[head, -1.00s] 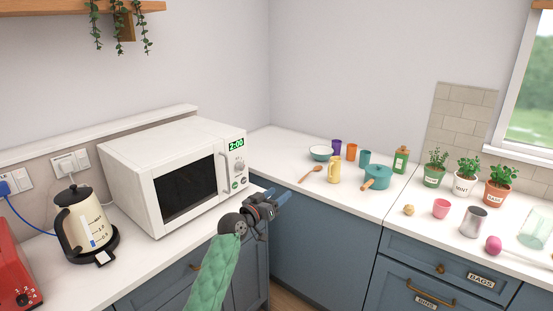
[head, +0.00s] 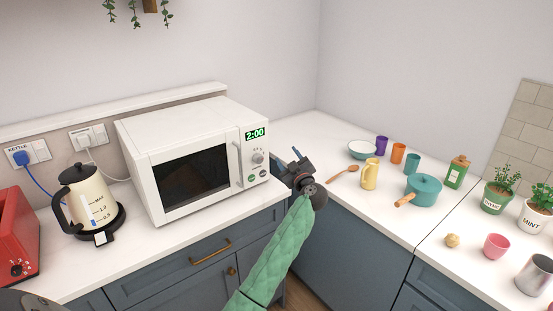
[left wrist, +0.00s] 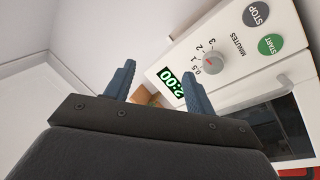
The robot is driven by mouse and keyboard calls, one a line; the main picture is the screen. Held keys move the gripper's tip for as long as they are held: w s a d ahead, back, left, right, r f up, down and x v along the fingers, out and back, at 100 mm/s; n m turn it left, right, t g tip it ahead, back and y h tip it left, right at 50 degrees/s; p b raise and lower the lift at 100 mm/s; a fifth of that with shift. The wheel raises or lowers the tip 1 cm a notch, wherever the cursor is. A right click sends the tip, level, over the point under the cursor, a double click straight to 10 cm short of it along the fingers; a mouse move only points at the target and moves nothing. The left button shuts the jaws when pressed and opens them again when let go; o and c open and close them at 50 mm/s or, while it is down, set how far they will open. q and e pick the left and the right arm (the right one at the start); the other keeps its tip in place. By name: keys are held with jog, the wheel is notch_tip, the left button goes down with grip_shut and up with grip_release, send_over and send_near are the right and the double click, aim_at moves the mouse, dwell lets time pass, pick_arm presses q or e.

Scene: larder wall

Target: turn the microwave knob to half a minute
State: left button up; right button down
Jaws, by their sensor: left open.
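The white microwave (head: 190,122) stands on the left counter, its green display (head: 255,133) reading 2:00. Its round grey knob (head: 258,158) is below the display and also shows in the left wrist view (left wrist: 213,64). There it has a red mark and a MINUTES scale of 0.5, 1, 2 and 3; I cannot tell exactly where the mark points. My left gripper (head: 296,153) is just right of the microwave's front, apart from the knob. In the left wrist view my left gripper (left wrist: 160,72) is open and empty, one finger partly covering the display. My right gripper is not in view.
The door handle (head: 239,160) is left of the knob. STOP (left wrist: 256,14) and START (left wrist: 270,44) buttons sit beside it. A kettle (head: 88,205) and red toaster (head: 15,235) stand left. Cups and a teal pot (head: 424,189) stand on the right counter.

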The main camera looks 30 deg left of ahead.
aim_at(260, 159)
pick_arm(q)
jog(key=a+f+g, duration=0.1)
jog(key=a, duration=0.2)
jog(key=s+a+f+m+g+p, duration=0.1)
jog(key=a+g, duration=0.1)
jog(key=s+a+f+g+p, duration=0.1)
jog(key=a+g, duration=0.1)
jog(key=a, duration=0.1)
jog(key=shift+a+m, duration=0.3)
jog(key=shift+a, duration=0.05)
jog(key=shift+p+x, duration=0.3)
jog(key=shift+x, duration=0.45)
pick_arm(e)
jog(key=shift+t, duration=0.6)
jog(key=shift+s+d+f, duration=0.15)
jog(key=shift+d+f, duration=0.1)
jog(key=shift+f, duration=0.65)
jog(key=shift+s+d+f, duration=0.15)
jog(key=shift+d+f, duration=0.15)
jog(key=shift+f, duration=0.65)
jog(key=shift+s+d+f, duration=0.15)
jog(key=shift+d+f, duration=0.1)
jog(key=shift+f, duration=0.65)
pick_arm(q)
jog(key=shift+f, duration=0.15)
jog(key=c, duration=1)
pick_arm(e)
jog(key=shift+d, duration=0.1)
